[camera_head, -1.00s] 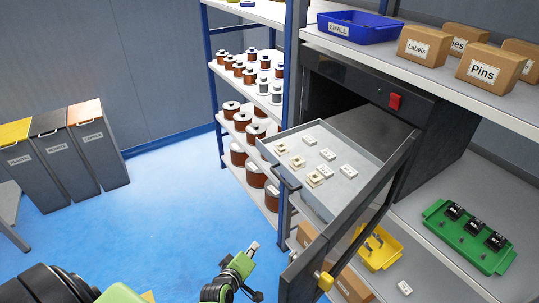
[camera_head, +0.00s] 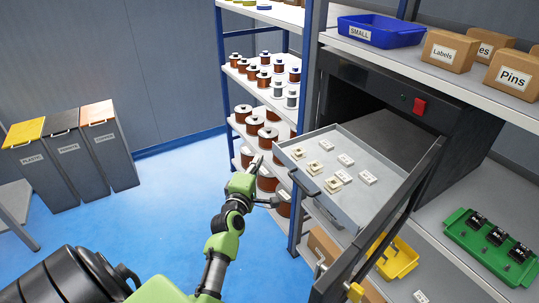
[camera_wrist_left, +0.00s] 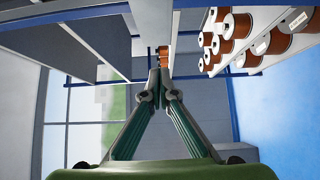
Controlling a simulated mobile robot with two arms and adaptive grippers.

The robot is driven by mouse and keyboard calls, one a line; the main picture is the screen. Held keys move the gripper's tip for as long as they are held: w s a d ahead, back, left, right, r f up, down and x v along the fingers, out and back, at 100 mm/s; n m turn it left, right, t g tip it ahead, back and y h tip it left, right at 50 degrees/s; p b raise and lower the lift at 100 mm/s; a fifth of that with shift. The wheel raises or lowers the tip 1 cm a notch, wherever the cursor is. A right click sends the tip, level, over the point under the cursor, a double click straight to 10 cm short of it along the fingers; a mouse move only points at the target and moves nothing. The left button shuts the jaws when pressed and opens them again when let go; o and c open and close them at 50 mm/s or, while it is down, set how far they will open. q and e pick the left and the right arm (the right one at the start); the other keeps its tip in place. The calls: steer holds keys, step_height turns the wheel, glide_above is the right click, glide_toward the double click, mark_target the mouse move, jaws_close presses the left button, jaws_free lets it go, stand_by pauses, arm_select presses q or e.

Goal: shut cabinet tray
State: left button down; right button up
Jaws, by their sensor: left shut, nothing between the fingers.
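The grey cabinet tray (camera_head: 352,218) is pulled out of the dark cabinet (camera_head: 461,125) in the head view. Several small pale parts lie in it, and a dark handle (camera_head: 304,184) is on its front. The cabinet's framed door (camera_head: 411,189) stands open along the tray's right side. My left gripper (camera_head: 258,161) is shut and empty, just left of the tray's front and apart from the handle in the picture. In the left wrist view its fingers (camera_wrist_left: 160,76) meet at the tips. My right gripper is not in view.
A shelf rack with copper spools (camera_head: 262,138) stands behind my left gripper. A yellow bin (camera_head: 397,259) and a green tray (camera_head: 490,244) sit on the lower shelf. A blue bin (camera_head: 381,31) and boxes stand above. Blue floor is open at left.

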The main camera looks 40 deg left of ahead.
mark_target(273, 148)
arm_select(q)
steer(key=w, duration=0.2)
steer(key=w+d+p, duration=0.1)
steer(key=w, duration=0.1)
steer(key=shift+w+d, duration=0.1)
steer(key=shift+w, duration=0.15)
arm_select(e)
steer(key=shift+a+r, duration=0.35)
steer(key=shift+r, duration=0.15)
arm_select(q)
steer(key=shift+w, duration=0.1)
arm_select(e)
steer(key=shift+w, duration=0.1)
